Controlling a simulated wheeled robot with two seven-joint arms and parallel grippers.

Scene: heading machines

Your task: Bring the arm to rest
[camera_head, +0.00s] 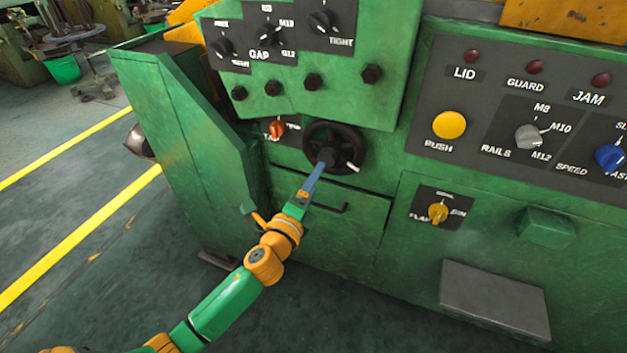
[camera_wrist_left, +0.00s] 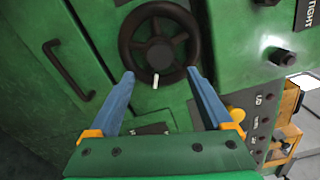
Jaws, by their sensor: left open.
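My left arm comes in from the lower left in the head view. Its blue-fingered left gripper (camera_head: 323,164) is in front of the black handwheel (camera_head: 346,137) on the green machine. In the left wrist view, the two fingers of the gripper (camera_wrist_left: 160,75) stand wide apart with nothing between them. The handwheel (camera_wrist_left: 181,22) shows just beyond the fingertips, with its white handle (camera_wrist_left: 155,82) near the gap. I cannot tell whether a fingertip touches the wheel rim. My right gripper is in neither view.
An orange knob (camera_head: 277,129) sits left of the wheel, and the GAP panel (camera_head: 265,57) is above. A yellow knob (camera_head: 438,213) and a grey plate (camera_head: 495,297) are to the right. A green side panel (camera_head: 185,140) juts out at left. Open floor lies beyond it.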

